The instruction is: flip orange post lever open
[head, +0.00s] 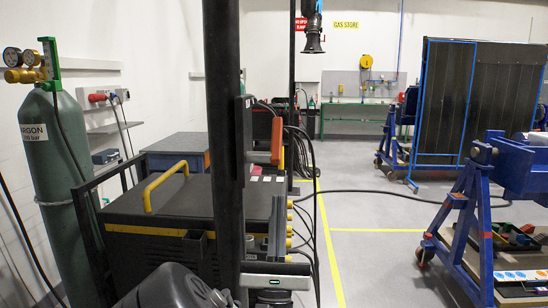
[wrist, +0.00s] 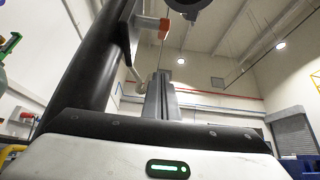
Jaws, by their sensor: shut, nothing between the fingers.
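The orange lever (head: 276,141) stands upright beside a black post (head: 222,120), on the post's right side. A short grey arm joins it to a dark plate on the post. In the wrist view the orange lever (wrist: 164,28) shows small near the top, with its grey arm to the left. My gripper (head: 278,199) points up, just below the lever, with its grey fingers together and empty. In the wrist view my gripper (wrist: 162,75) also points up, its tips below the lever in the picture. A touch with the lever cannot be made out.
A green argon cylinder (head: 62,150) stands at the left. A dark welding unit (head: 155,225) with a yellow handle (head: 165,187) is behind the post. Black cables hang right of the lever. A blue stand (head: 465,220) is at the right; the floor between is open.

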